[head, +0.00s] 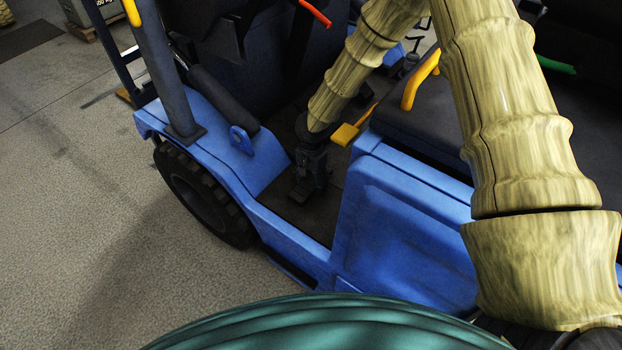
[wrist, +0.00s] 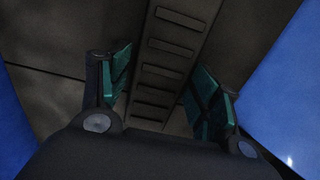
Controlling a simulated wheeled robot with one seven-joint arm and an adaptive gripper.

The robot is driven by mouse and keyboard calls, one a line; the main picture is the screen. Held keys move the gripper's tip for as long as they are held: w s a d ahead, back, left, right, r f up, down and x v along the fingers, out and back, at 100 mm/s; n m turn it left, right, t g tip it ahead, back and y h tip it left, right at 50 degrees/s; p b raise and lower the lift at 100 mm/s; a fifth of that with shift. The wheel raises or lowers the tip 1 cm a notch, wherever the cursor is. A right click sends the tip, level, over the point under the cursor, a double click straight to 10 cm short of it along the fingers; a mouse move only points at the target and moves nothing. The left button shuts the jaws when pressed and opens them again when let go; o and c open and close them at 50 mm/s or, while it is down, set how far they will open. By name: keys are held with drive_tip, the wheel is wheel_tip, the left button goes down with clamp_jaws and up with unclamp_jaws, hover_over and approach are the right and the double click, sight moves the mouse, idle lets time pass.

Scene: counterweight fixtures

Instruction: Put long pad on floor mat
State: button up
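The long pad (wrist: 176,62) is a dark grey strip with a row of crosswise slots or ribs. In the wrist view it runs from the top edge down between my fingers. My gripper (wrist: 163,88) is open, its two teal-lined fingers apart on either side of the strip. I cannot tell whether they touch it. In the head view my gripper (head: 309,172) is low in the forklift's footwell, and the pad is hard to make out there. The floor mat (head: 314,217) seems to be the dark footwell floor; dark panels (wrist: 50,100) also show in the wrist view.
The blue forklift body (head: 400,225) walls the footwell at right, with a blue front fender (head: 222,130) at left. A yellow pedal or lever (head: 345,134) stands just right of my gripper. A yellow handle (head: 420,82) and a dark seat are farther right.

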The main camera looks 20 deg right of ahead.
sight(312, 181)
drive_tip(key=shift+r, duration=0.15)
wheel_tip(312, 181, up, 12)
drive_tip(key=p, duration=0.1)
idle(0.6)
idle(0.5)
